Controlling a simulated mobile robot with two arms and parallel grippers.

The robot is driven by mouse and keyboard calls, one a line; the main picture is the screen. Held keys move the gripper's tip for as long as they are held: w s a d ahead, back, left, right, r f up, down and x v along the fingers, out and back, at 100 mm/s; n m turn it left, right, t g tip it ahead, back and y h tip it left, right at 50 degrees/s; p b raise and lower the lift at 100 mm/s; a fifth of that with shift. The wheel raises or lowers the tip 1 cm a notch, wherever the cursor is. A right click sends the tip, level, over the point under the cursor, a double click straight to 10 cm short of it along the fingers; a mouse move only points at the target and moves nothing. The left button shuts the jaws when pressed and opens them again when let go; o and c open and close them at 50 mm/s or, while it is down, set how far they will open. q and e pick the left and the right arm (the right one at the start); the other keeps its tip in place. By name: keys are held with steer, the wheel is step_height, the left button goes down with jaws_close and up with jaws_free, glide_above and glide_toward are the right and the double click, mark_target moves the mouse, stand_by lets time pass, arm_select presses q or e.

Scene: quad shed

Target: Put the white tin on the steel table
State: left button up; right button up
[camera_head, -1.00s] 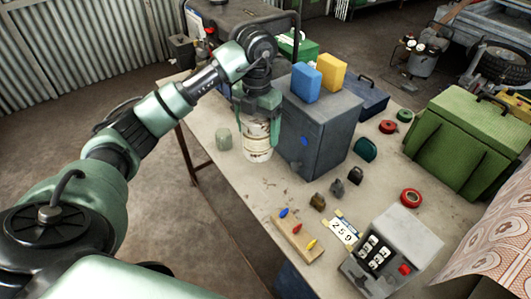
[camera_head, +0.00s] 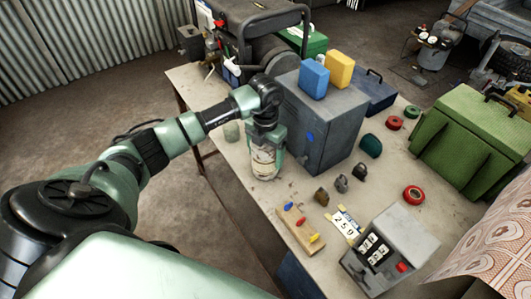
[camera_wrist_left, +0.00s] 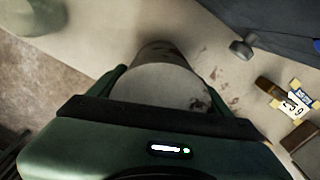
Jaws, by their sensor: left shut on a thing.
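The white tin (camera_head: 264,164), pale with brown rusty marks, is upright in the jaws of my left gripper (camera_head: 265,150), left of the grey metal cabinet. In the left wrist view the tin (camera_wrist_left: 160,82) sits between the two green fingers of the left gripper (camera_wrist_left: 160,95). The gripper hides the tin's upper part in the head view. The tin's base is at or just above the worn pale tabletop (camera_head: 240,180); I cannot tell if it touches. Whether this is the steel table is unclear. My right gripper is not in view.
The grey cabinet (camera_head: 322,128), bearing a blue box (camera_head: 313,80) and a yellow box (camera_head: 338,70), stands right of the tin. Padlocks (camera_head: 341,183) and a wooden strip (camera_head: 299,231) lie in front.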

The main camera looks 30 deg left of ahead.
arm_select(q)
steer(key=shift+f, duration=0.15)
steer(key=o, duration=1.8)
steer(key=shift+r, duration=0.35)
step_height(320, 180, up, 12)
steer(key=b, duration=0.3)
steer(key=shift+f, duration=0.1)
